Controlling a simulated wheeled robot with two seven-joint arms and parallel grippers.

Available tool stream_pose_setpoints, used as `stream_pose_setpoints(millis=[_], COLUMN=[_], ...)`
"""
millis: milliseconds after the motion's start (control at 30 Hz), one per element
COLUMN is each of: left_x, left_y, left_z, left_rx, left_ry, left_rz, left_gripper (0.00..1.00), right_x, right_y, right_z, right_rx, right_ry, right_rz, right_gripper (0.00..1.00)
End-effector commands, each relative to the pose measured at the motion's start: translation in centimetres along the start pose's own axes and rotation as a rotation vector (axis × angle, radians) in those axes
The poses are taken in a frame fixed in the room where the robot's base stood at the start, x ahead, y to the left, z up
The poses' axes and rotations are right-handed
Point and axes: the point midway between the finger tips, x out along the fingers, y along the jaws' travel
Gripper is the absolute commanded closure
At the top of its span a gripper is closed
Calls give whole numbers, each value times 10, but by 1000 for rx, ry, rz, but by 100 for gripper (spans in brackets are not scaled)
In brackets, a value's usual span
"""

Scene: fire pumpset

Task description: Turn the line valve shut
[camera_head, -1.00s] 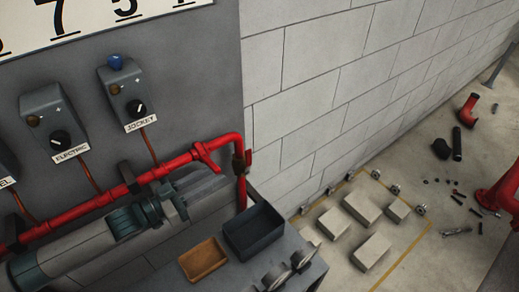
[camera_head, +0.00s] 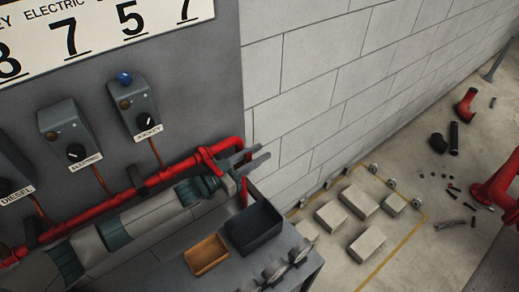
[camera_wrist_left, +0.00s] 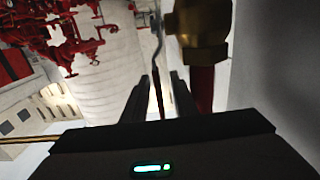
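The line valve's brass body (camera_wrist_left: 200,28) shows at the top of the left wrist view, above a red upright pipe (camera_wrist_left: 202,88). Its thin lever (camera_wrist_left: 157,85), red lower down, is seen nearly edge-on. My left gripper (camera_wrist_left: 159,100) is open, with one finger on each side of the lever in that view; I cannot tell whether they touch it. In the head view my left gripper (camera_head: 258,158) is at the right end of the red pipe (camera_head: 165,177) and mostly hides the valve. My right gripper is not in view.
Jockey (camera_head: 136,105) and electric (camera_head: 70,135) switch boxes are on the grey panel above the pipe. A dark tray (camera_head: 253,230) and an orange tray (camera_head: 206,254) sit on the bench below. A block wall (camera_head: 330,80) stands close to the right.

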Motion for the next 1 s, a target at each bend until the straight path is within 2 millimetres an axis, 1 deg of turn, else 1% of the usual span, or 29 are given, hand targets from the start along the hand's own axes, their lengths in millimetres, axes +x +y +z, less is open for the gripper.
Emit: stream_pose_setpoints(millis=[133,433,467,500,567,1000], left_x=[8,9,9,9,9,9], left_y=[0,0,0,0,0,0], left_z=[-1,0,0,0,0,0], left_rx=[1,1,1,1,1,0], left_ry=[1,0,0,0,0,0], left_rz=[0,0,0,0,0,0], left_gripper=[74,74,77,86,100,100], right_x=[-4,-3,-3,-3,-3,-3], right_y=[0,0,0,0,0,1], right_z=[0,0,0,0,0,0], right_rx=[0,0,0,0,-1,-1], right_ry=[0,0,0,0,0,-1], right_rz=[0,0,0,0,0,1], right_gripper=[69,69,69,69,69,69])
